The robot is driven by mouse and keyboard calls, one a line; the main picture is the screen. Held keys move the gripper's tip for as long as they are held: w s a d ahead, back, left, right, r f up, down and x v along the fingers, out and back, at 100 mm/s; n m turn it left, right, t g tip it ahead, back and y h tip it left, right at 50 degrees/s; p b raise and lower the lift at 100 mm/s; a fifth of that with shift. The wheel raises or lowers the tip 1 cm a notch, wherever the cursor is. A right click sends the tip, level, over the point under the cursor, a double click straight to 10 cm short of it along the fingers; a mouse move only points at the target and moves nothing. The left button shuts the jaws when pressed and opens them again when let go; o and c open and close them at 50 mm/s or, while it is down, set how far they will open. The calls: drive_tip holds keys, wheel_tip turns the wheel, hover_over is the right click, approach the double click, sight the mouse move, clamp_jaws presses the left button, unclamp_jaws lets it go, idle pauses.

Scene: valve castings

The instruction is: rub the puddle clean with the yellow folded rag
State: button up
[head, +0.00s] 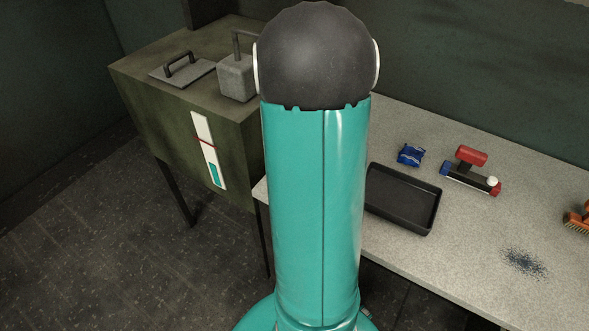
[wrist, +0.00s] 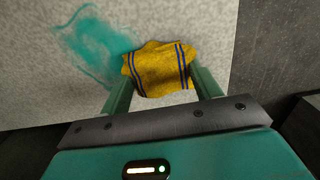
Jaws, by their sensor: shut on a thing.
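The yellow folded rag (wrist: 160,68) with dark blue stripes shows in the wrist view. My gripper (wrist: 161,80) is shut on it, with a green finger at each side. A teal puddle (wrist: 95,45) lies smeared on the pale speckled tabletop, directly left of the rag. The rag's left edge meets or overlaps the puddle's right side in this view. Whether the rag presses on the surface is hard to tell. In the head view my arm blocks the middle, and neither rag, puddle nor gripper shows there.
A green cabinet (head: 165,120) with grey castings stands left. The table edge runs close to the rag.

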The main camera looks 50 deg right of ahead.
drive_tip(key=shift+f, duration=0.15)
idle(0.3)
drive_tip(key=shift+w+d, duration=0.1)
drive_tip(key=shift+d, duration=0.8)
drive_tip(key=shift+a, duration=0.9)
